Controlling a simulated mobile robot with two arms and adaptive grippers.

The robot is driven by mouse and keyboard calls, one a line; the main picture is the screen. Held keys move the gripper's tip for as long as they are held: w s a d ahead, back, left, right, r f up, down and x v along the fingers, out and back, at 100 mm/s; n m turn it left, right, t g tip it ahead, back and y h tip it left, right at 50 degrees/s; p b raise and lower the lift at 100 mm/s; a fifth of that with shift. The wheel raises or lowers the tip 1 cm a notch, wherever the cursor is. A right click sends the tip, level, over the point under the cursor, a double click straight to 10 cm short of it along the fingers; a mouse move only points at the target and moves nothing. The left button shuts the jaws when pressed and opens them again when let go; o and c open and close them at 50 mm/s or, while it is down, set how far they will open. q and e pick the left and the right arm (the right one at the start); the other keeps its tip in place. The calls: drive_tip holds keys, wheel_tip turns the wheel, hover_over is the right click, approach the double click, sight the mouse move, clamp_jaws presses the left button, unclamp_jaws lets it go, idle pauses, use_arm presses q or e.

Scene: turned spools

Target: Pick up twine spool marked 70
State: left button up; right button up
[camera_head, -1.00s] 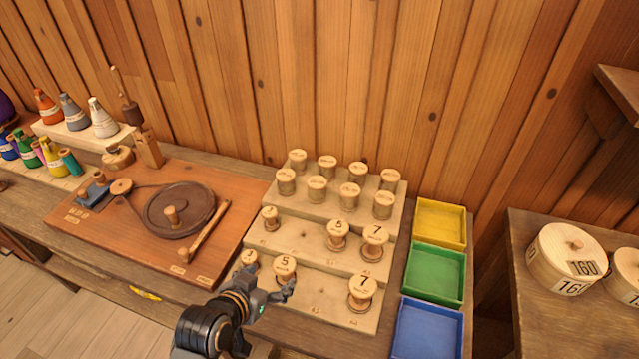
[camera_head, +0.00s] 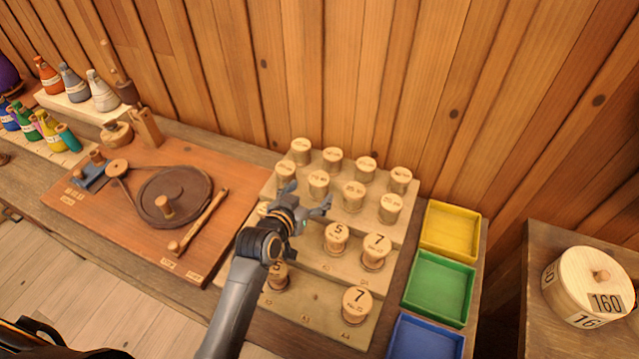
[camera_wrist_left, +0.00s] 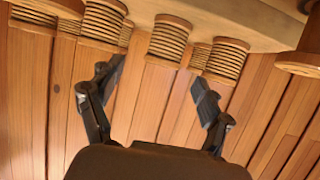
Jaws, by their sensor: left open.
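Several pale wooden spools stand on the top step of the stepped rack (camera_head: 310,305); one is the twine spool (camera_head: 319,184) just beyond my left gripper. Their top marks are too small to read, so I cannot tell which is marked 70. My left gripper (camera_head: 305,198) is open over the rack, fingers toward the top step. In the left wrist view, a twine-wound spool (camera_wrist_left: 170,38) shows ahead between the open fingers (camera_wrist_left: 155,92), apart from them, with another spool (camera_wrist_left: 227,60) to its right. My right gripper is not in view.
Lower steps hold larger-marked spools, including a 5 (camera_head: 336,238) and a 7 (camera_head: 357,305). Yellow (camera_head: 451,232), green (camera_head: 438,287) and blue (camera_head: 427,340) trays stand right of the rack. A board with a wheel (camera_head: 174,195) lies left. A plank wall is behind.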

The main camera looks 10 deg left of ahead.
sight(315, 184)
use_arm(q)
drive_tip(key=shift+w+d+f, duration=0.15)
drive_tip(key=shift+w+f, duration=0.1)
drive_tip(key=shift+w, duration=0.35)
drive_tip(key=shift+w+f, duration=0.15)
drive_tip(key=shift+w, duration=0.25)
drive_tip(key=shift+w+p, duration=0.3)
drive_tip(key=x, duration=0.3)
drive_tip(key=shift+w+p, duration=0.2)
drive_tip(key=shift+p, duration=0.15)
drive_tip(key=shift+w+f, duration=0.3)
drive_tip(key=shift+w, duration=0.2)
drive_tip(key=shift+s, duration=0.1)
drive_tip(key=shift+c, duration=0.7)
drive_tip(key=c, duration=1.1)
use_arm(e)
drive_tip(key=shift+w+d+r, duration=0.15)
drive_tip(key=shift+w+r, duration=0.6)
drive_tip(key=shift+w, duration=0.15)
use_arm(q)
drive_tip(key=shift+c, duration=0.2)
